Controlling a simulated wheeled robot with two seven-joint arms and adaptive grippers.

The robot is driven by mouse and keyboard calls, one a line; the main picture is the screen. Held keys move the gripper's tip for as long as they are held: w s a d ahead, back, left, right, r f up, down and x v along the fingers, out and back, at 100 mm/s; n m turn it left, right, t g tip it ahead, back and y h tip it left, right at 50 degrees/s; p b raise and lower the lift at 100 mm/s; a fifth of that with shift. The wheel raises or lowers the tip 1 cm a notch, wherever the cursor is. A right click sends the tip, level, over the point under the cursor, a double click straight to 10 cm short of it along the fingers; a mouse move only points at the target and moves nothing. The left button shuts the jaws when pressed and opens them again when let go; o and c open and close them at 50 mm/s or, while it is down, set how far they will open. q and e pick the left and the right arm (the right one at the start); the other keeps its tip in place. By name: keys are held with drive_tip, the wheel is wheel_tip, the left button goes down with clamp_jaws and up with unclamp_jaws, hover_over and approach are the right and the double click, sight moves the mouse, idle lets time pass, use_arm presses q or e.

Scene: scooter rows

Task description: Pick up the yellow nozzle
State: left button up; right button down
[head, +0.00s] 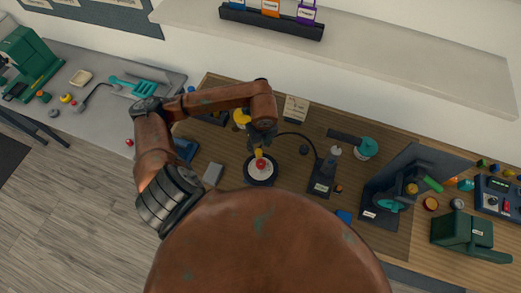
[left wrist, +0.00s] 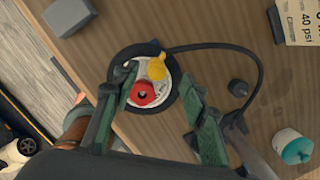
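The yellow nozzle (head: 259,153) sits beside a red knob-like part (head: 261,164) on a pale round plate with a black ring (head: 249,178) on the wooden bench. In the left wrist view the yellow nozzle (left wrist: 157,69) shows near the top edge of the plate, with the red part (left wrist: 142,94) below it. My left gripper (head: 262,146) is just above the plate, fingers pointing down. In the left wrist view its green fingers (left wrist: 158,84) are spread on either side of the plate, with nothing held. I cannot tell whether they touch it. My right gripper is not in view.
A black hose (left wrist: 222,46) curves around the plate's right side. A dark upright tool (head: 323,176) stands to the right, and a grey block (head: 213,174) lies to the left. A card (head: 296,108) stands behind. Larger machines (head: 402,185) crowd the bench's right side.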

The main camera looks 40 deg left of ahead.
sight(259, 151)
use_arm(q)
wheel_tip(259, 151, down, 4)
drive_tip(key=shift+s+f+p, duration=0.15)
drive_tip(key=shift+f+p, duration=0.05)
drive_tip(key=shift+p, duration=0.7)
drive_tip(key=shift+a+f, duration=0.15)
drive_tip(key=shift+f, duration=0.4)
drive_tip(key=c, duration=0.8)
clamp_jaws()
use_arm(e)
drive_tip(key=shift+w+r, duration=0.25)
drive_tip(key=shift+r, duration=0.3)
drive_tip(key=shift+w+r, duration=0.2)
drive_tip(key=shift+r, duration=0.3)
